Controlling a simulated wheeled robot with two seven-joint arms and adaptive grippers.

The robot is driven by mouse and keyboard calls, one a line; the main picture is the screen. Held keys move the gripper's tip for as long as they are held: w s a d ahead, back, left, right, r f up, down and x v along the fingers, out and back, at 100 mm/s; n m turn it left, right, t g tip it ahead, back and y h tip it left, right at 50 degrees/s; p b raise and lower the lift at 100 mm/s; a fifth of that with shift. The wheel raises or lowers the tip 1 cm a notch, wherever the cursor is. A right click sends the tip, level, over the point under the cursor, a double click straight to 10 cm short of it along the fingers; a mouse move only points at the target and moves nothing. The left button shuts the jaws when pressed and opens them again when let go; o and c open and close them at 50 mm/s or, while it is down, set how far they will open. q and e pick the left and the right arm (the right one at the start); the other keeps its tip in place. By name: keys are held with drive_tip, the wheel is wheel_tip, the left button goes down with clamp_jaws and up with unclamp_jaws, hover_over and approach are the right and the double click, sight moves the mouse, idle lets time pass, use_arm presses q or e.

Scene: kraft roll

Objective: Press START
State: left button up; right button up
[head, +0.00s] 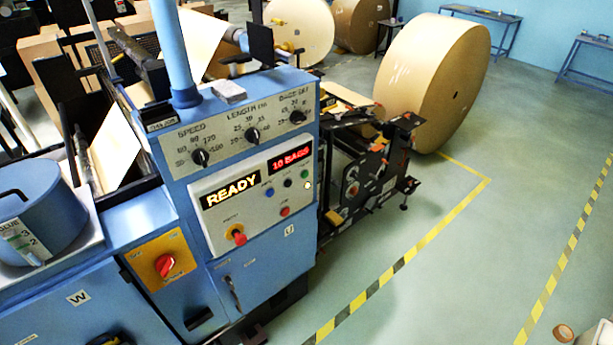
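The blue machine's control panel (252,203) faces me near the middle of the head view. Its displays read READY (230,191) and 10 BAGS (290,158). Beside them are a green button (305,173), a dark button (287,183), a blue button (269,192) and a red button (284,211). A small pale lit spot (307,185) is under the green button. The small button labels are too blurred to read, so I cannot tell which says START. Neither of my grippers is in view.
A red mushroom knob (239,238) sticks out at the panel's lower left. Three dials, including the SPEED dial (200,157), are above. A red rotary switch (165,265) sits on an orange plate. A large kraft roll (432,80) stands behind. Floor at right is mostly clear.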

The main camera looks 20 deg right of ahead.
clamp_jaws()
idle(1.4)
